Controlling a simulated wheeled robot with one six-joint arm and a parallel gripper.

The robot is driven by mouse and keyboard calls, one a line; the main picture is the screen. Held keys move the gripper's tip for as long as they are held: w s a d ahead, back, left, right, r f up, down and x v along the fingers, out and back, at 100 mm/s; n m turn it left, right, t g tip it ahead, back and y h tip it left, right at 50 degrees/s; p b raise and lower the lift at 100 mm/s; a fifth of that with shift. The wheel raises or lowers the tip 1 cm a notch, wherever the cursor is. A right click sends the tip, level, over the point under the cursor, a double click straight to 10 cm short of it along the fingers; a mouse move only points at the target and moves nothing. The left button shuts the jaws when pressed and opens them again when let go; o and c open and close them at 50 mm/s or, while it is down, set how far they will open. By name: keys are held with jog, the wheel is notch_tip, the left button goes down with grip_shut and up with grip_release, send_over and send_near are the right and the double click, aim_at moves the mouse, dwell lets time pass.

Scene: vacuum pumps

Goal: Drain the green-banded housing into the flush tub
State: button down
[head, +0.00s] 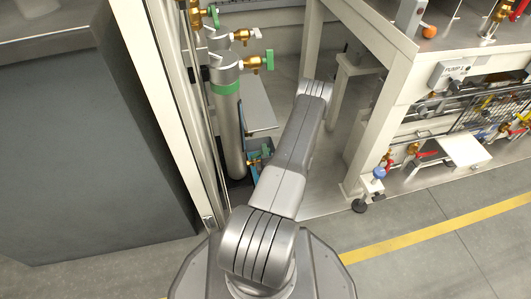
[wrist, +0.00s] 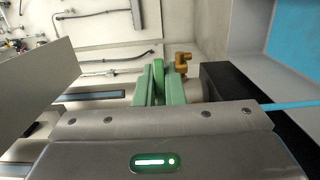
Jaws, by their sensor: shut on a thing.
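The green-banded housing (head: 229,125) is an upright grey metal cylinder with a green band (head: 226,88), left of my arm in the head view. A blue tub (head: 251,144) shows partly at its foot, beside my forearm, with small green and brass parts over it. My gripper (wrist: 158,92) is hidden behind my arm in the head view. In the wrist view its pale green fingers are shut on a green valve handle (wrist: 158,72). A brass fitting (wrist: 182,62) sits just beyond the handle. A bright blue surface, which may be the tub, shows at the upper right (wrist: 290,38).
A pale frame post (head: 375,125) stands right of my arm, and a large grey cabinet (head: 80,150) at left. Floor is clear at lower right.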

jog(key=shift+s+m+h, duration=0.25)
jog(key=shift+m+h, duration=0.25)
jog(key=shift+h, duration=0.3)
jog(key=c, duration=1.5)
grip_release()
jog(key=shift+d, duration=0.15)
jog(key=shift+s, duration=0.9)
